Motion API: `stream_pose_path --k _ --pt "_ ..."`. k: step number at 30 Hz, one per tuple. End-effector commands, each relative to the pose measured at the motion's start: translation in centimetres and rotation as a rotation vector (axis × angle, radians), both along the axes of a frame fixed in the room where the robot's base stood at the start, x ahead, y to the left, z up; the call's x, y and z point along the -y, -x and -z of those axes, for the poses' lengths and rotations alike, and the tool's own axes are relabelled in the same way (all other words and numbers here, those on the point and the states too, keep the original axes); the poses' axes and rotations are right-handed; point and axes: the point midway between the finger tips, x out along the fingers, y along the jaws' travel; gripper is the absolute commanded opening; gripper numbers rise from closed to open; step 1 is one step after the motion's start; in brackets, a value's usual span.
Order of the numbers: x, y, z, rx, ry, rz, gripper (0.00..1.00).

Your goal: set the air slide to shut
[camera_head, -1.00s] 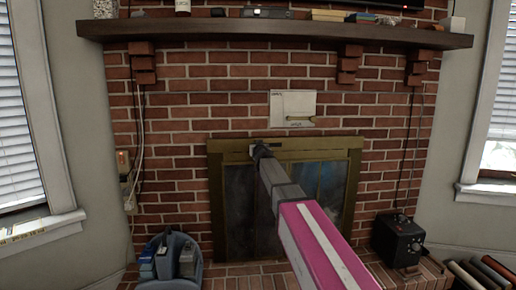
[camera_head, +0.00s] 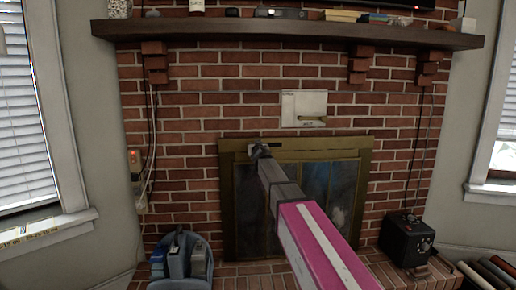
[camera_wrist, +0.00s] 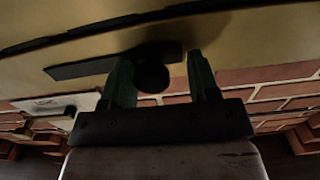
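The brass fireplace front (camera_head: 330,151) has a dark slotted plate (camera_wrist: 82,68) near its top edge, with a round dark knob (camera_wrist: 152,76), which looks like the air slide. In the wrist view the knob is near the right end of the plate. My gripper (camera_wrist: 160,80) has its green fingers on either side of the knob; a clear gap shows on the right, and the left finger is close to it. In the head view my gripper (camera_head: 261,148) is at the top of the front and hides the knob. No open or shut marking is readable there.
A white panel (camera_head: 304,101) with a brass piece and small unreadable labels is on the brick above. It also shows in the wrist view (camera_wrist: 58,104). The mantel (camera_head: 300,35) juts out higher up. A blue bucket (camera_head: 203,262) and a black box (camera_head: 405,240) stand either side.

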Motion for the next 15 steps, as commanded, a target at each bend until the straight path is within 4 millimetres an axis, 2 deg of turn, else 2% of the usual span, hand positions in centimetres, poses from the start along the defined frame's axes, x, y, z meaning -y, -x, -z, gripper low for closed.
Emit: stream_pose_path --k 10,15 --pt "0.2 0.1 0.0 -0.001 0.001 0.004 0.58" --pt "0.3 1.3 0.0 -0.001 0.001 0.004 0.58"
